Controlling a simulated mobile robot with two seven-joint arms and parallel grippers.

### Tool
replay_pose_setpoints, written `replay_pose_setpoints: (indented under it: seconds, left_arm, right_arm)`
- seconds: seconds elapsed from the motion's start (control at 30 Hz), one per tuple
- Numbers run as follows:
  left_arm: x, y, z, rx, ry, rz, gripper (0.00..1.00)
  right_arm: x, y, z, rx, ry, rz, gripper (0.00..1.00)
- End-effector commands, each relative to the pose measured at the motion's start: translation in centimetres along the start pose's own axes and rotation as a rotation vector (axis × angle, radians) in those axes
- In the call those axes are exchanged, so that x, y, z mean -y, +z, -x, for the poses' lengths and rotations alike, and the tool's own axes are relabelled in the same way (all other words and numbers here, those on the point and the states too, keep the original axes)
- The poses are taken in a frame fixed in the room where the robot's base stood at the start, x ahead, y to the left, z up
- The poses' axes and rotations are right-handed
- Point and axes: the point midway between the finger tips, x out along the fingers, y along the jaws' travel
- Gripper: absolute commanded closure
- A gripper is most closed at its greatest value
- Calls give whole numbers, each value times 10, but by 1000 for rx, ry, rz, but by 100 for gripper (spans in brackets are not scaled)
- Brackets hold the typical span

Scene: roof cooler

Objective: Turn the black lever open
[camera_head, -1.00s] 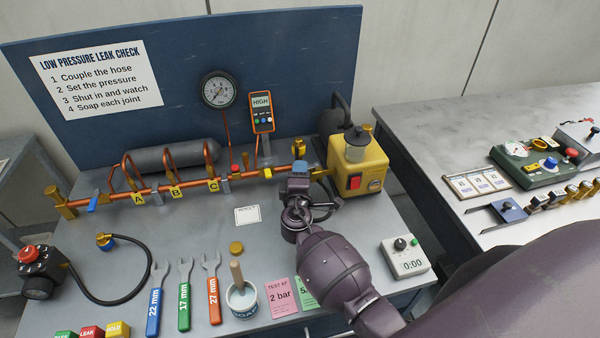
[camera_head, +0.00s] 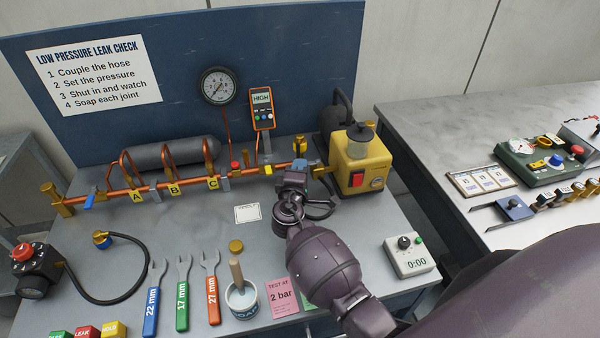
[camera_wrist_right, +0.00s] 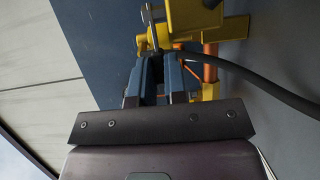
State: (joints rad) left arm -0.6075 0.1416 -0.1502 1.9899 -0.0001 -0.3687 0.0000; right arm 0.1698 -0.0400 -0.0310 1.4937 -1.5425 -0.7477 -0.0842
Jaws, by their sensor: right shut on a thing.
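My right gripper (camera_head: 299,166) is at the right end of the copper pipe (camera_head: 110,195), just left of the yellow pump (camera_head: 354,178). In the right wrist view its two blue fingers (camera_wrist_right: 163,78) are close together with a dark strip between them. They are shut on what appears to be the black lever, which the fingers mostly hide. Its exact angle cannot be told. A brass fitting (camera_wrist_right: 152,38) shows just past the fingertips. My left gripper is not in view.
A black hose (camera_wrist_right: 265,85) runs close beside the fingers in the wrist view. The gauge (camera_head: 219,87) and the meter (camera_head: 262,108) stand behind the pipe. Wrenches (camera_head: 182,290), a soap pot (camera_head: 242,299) and a timer (camera_head: 408,256) lie in front.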

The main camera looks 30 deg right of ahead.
Motion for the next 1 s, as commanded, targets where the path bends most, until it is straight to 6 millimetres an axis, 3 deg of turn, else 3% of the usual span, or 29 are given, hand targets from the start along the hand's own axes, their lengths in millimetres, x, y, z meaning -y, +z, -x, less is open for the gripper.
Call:
replay_pose_setpoints:
  seconds: [0.33, 0.37, 0.5, 0.83, 1.0]
  left_arm:
    - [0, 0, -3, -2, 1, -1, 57]
    - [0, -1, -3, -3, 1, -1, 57]
    - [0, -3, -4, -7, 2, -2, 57]
    - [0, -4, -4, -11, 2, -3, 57]
    - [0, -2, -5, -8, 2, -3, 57]
  right_arm:
    - [0, -1, 0, 16, -2, 0, 100]
    - [0, -1, 0, 16, -2, 0, 84]
    - [0, -1, 0, 15, -2, 0, 63]
    - [0, -1, 2, 15, -2, 1, 62]
    - [2, -1, 20, 13, -4, 1, 62]
